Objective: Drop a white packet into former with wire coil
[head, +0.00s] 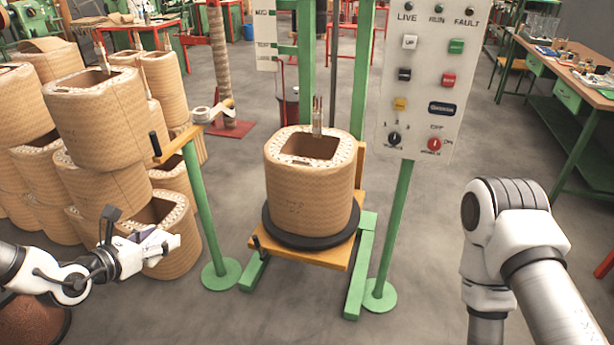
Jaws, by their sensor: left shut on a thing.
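The former with wire coil (308,195) is a tan, rounded-square block with a square opening in its top. It stands upright on a black round plate on the orange stand in the middle of the head view, with metal leads rising from its back rim. My left gripper (158,246) is low at the left, in front of a stacked coil and well left of the former. It is shut on a small white thing, seemingly the white packet, hard to tell from the white gripper parts. My right arm enters at the lower right; its gripper is out of view.
Stacked tan coils (105,125) fill the left side. A green post with a tape roll (202,114) stands between them and the former. A control panel (424,85) on a green post stands right of it. A green workbench (560,75) is at far right.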

